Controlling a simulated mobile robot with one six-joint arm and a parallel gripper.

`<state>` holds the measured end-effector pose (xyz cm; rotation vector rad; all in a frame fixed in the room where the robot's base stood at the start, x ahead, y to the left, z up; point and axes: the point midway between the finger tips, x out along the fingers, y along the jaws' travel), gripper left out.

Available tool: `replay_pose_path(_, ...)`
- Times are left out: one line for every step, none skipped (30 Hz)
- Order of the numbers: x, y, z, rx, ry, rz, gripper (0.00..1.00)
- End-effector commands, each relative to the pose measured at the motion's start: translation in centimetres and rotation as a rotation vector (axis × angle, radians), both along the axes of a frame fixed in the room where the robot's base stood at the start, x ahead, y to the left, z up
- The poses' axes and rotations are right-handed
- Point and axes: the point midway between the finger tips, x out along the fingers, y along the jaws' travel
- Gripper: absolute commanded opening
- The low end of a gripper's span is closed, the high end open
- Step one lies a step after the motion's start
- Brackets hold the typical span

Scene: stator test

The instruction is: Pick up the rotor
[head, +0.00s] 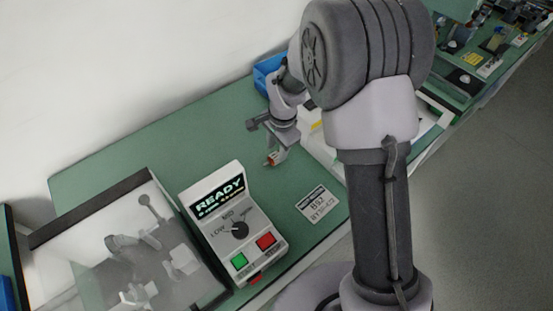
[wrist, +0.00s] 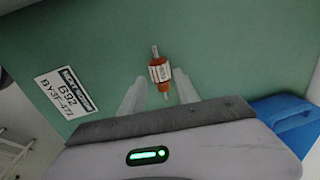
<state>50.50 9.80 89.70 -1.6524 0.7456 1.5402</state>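The rotor is a small orange cylinder with a pale banded middle and a metal shaft. It lies on the green table top in the wrist view (wrist: 160,72), its shaft pointing away from my gripper. My gripper (wrist: 160,80) is open, with one pale finger on each side of the rotor and a visible gap to each. Whether the fingertips are level with the rotor or above it I cannot tell.
A white control box (head: 232,222) with a READY screen, dial and buttons stands left of my gripper. A flat label (head: 317,204) lies on the table. A blue bin (head: 266,68) stands behind my arm. A clear-topped case (head: 130,245) is at lower left. Green table around the rotor is clear.

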Motion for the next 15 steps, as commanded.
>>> replay_pose_path(0.0,0.1,-1.3,0.0,0.001,0.0,0.38)
replay_pose_path(0.0,0.2,-2.0,0.0,0.002,0.0,0.38)
replay_pose_path(-0.1,0.3,-3.0,0.0,0.004,0.0,0.38)
replay_pose_path(0.1,0.4,-3.5,0.0,0.004,0.0,0.38)
replay_pose_path(0.1,0.4,-4.0,0.0,0.002,0.0,0.38)
replay_pose_path(0.2,0.4,-4.4,0.0,0.001,0.0,0.38)
replay_pose_path(0.2,0.4,-4.4,0.0,0.001,0.0,0.38)
replay_pose_path(0.3,0.4,-4.4,0.0,0.001,0.0,0.38)
replay_pose_path(0.3,0.4,-4.2,0.0,0.001,0.0,0.38)
replay_pose_path(0.2,0.4,-4.2,0.0,0.001,0.0,0.38)
replay_pose_path(0.2,0.4,-4.2,0.0,0.001,0.0,0.38)
replay_pose_path(0.2,0.4,-4.2,0.0,0.001,0.0,0.36)
replay_pose_path(0.2,0.4,-4.2,0.0,0.001,0.0,0.3)
replay_pose_path(0.2,0.4,-4.1,0.0,0.001,0.0,0.24)
replay_pose_path(0.2,0.4,-4.1,0.0,0.001,0.0,0.16)
